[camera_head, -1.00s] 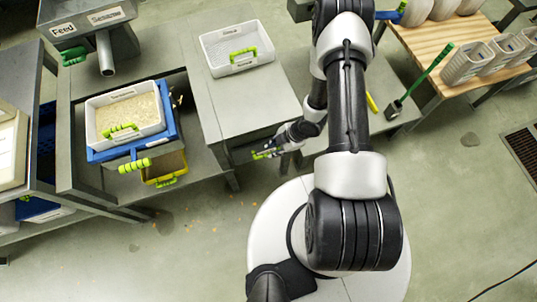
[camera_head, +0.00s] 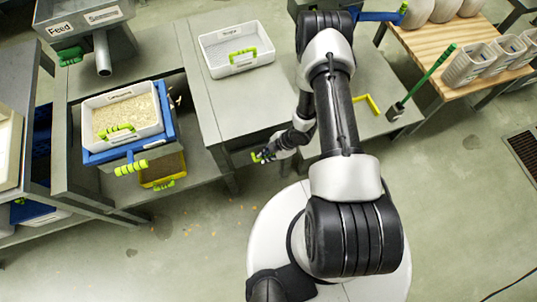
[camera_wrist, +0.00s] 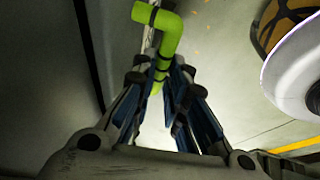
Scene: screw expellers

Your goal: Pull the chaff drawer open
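A green drawer handle (camera_wrist: 158,45) with black bands shows in the wrist view, reaching down between the fingers of my gripper (camera_wrist: 157,85). In the head view my gripper (camera_head: 267,157) is beside the front of the grey bench, at the same green handle. One finger lies on each side of the handle; I cannot tell whether they press on it. The drawer body is mostly hidden under the bench top, and no label on it is readable.
A white tray (camera_head: 216,65) with a green handle stands on the grey bench (camera_head: 228,108). To the left, a grain-filled tray (camera_head: 92,107) sits in a blue frame, with a yellow bin (camera_head: 160,184) below. A green-handled brush (camera_head: 430,75) stands right of my arm.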

